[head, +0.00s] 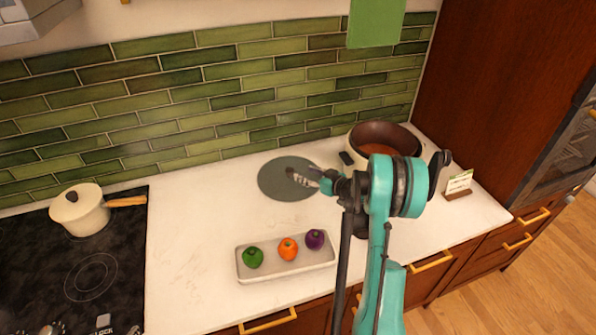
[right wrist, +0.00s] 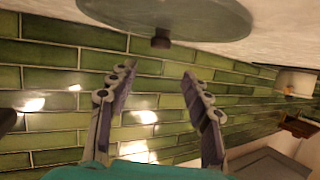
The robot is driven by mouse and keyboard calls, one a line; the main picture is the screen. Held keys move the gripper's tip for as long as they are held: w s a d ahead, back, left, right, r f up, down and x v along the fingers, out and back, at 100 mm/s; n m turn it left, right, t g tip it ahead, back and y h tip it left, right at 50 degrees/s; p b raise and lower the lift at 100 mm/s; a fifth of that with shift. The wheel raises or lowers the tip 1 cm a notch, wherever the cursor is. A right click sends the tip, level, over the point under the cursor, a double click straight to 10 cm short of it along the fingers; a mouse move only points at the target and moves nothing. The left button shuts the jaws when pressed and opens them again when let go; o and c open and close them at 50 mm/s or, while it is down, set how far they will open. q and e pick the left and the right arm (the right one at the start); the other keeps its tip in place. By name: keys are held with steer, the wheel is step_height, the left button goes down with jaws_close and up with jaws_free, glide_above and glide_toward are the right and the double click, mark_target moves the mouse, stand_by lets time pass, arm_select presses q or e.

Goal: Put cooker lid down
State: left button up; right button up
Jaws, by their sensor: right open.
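The cooker lid, a round grey-green disc (head: 273,184), lies on the white counter near the tiled wall. In the right wrist view the lid (right wrist: 185,14) fills the top, with its dark knob (right wrist: 160,41) pointing away from the counter. My right gripper (head: 293,176) is over the lid in the head view. In the right wrist view the right gripper (right wrist: 158,72) is open, its fingers spread and empty, with the knob just beyond the tips and apart from them. The cooker (head: 383,137) stands uncovered right of the lid, brown inside, partly behind my arm. My left gripper is not in view.
A pale tray (head: 262,277) with a green, an orange and a purple vegetable sits at the counter's front. A cream saucepan (head: 80,210) stands on the black hob at left. A small card stand (head: 459,184) is at right. The counter left of the lid is clear.

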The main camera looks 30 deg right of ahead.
steer(key=shift+s+d+r, duration=0.1)
steer(key=shift+s+r, duration=0.1)
steer(key=shift+s, duration=0.25)
steer(key=shift+s+a+r, duration=0.15)
steer(key=shift+a+r, duration=0.05)
steer(key=s+a+r+g, duration=0.2)
steer(key=s+a+r, duration=0.25)
steer(key=a, duration=0.55)
steer(key=s+a+r+g, duration=0.3)
steer(key=a+r, duration=0.2)
steer(key=a, duration=0.5)
steer(key=s+a+g+h, duration=0.1)
steer(key=s+a, duration=0.3)
steer(key=s, duration=0.6)
steer(key=s+a+m+h, duration=0.1)
steer(key=s+a, duration=0.4)
steer(key=s, duration=0.5)
steer(key=shift+g, duration=0.4)
